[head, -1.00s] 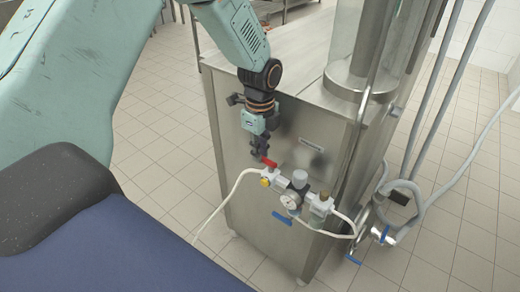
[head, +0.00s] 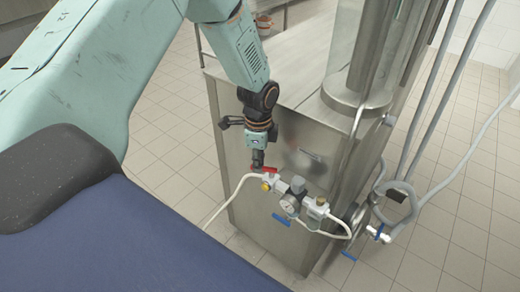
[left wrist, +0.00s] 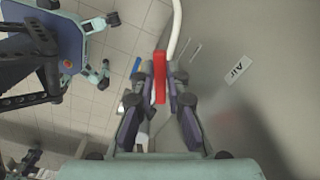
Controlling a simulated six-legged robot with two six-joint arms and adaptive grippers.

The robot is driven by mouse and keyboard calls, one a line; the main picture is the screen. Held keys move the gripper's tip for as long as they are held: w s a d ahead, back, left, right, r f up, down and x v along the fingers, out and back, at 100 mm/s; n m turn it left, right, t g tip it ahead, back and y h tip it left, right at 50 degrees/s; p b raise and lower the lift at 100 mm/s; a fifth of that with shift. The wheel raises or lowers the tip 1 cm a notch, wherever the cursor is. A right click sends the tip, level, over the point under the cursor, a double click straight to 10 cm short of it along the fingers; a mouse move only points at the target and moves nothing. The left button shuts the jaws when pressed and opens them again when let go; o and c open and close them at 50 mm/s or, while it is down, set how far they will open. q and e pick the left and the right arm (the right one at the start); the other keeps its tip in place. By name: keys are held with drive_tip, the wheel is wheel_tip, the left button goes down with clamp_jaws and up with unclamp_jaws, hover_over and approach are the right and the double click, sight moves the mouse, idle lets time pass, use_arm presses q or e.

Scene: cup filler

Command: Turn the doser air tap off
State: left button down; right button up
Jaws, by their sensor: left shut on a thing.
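The doser air tap has a red lever handle (head: 271,170) on the row of white air fittings (head: 297,187) at the front of the steel cabinet. My left gripper (head: 258,167) reaches down to it from above. In the left wrist view the red handle (left wrist: 160,76) stands between the two fingers of my left gripper (left wrist: 161,84), which are shut on it. The fingers partly hide the handle in the head view, and the tap body is mostly hidden in the wrist view. My right gripper is in neither view.
A pressure gauge (head: 289,204) and a blue handle (head: 281,219) sit close by on the cabinet (head: 250,200). A white hose (head: 228,198) runs left from the tap. An "AIR" label (left wrist: 238,70) is on the cabinet face. More pipes and hoses stand at right.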

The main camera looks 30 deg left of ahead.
sight(264, 170)
use_arm(q)
drive_tip(key=shift+s+d+f+n+p, duration=0.1)
drive_tip(key=shift+s+d+n+p, duration=0.4)
drive_tip(key=shift+n+p, duration=1.35)
drive_tip(key=shift+s+d+r+n+p, duration=0.1)
drive_tip(key=shift+s+d+n+p, duration=0.4)
drive_tip(key=shift+n+p, duration=1.3)
drive_tip(key=shift+s+d+f+n+p, duration=0.1)
drive_tip(key=shift+s+d+n+p, duration=0.65)
drive_tip(key=shift+n, duration=1.9)
drive_tip(key=shift+w+a, duration=0.15)
drive_tip(key=shift+w, duration=0.15)
drive_tip(key=c, duration=1.3)
unclamp_jaws()
drive_tip(key=shift+w, duration=0.2)
drive_tip(key=shift+c, duration=0.2)
drive_tip(key=shift+w+r, duration=0.1)
drive_tip(key=shift+r, duration=0.4)
wheel_tip(264, 170, up, 11)
